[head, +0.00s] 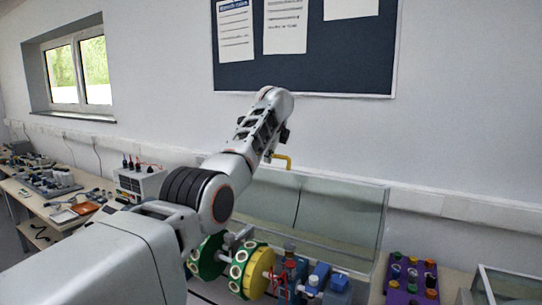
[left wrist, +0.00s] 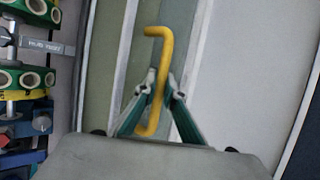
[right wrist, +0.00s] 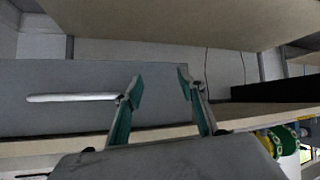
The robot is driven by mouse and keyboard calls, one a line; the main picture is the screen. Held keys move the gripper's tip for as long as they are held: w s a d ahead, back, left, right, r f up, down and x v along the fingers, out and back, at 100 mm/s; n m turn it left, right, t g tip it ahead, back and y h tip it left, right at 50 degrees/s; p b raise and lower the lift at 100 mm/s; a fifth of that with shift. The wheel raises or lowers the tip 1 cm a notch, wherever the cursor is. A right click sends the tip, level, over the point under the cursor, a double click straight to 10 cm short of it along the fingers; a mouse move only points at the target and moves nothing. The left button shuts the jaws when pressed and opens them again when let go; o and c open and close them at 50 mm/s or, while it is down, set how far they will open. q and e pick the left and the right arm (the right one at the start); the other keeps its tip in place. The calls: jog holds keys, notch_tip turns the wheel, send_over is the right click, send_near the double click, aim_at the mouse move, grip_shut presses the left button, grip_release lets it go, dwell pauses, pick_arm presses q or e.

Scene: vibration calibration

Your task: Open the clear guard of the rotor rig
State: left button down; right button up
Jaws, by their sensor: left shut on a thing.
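The rotor rig (head: 258,272) stands on the bench at lower centre, with green and yellow discs that also show at the left of the left wrist view (left wrist: 25,80). Its clear guard (head: 335,215) is a see-through box that looks swung up behind the discs, its upper edge high against the wall. A bent yellow handle (head: 284,159) sits at the guard's upper edge. In the left wrist view my left gripper (left wrist: 159,90) is shut on this handle (left wrist: 166,48). In the head view my arm mostly hides that gripper. My right gripper (right wrist: 160,79) is open and empty below bench height.
A purple block with coloured knobs (head: 411,278) stands right of the rig, and another clear box (head: 505,287) at far right. A power supply (head: 140,182) stands left. In the right wrist view, a white bar handle (right wrist: 72,97) on a grey front is beside one fingertip.

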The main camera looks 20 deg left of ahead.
pick_arm(q)
jog(key=shift+s+f, duration=0.1)
jog(key=c, duration=2.1)
grip_release()
jog(key=shift+s+d+r, duration=0.2)
jog(key=shift+r, duration=0.25)
jog(key=v, duration=1.1)
jog(key=shift+a, duration=0.1)
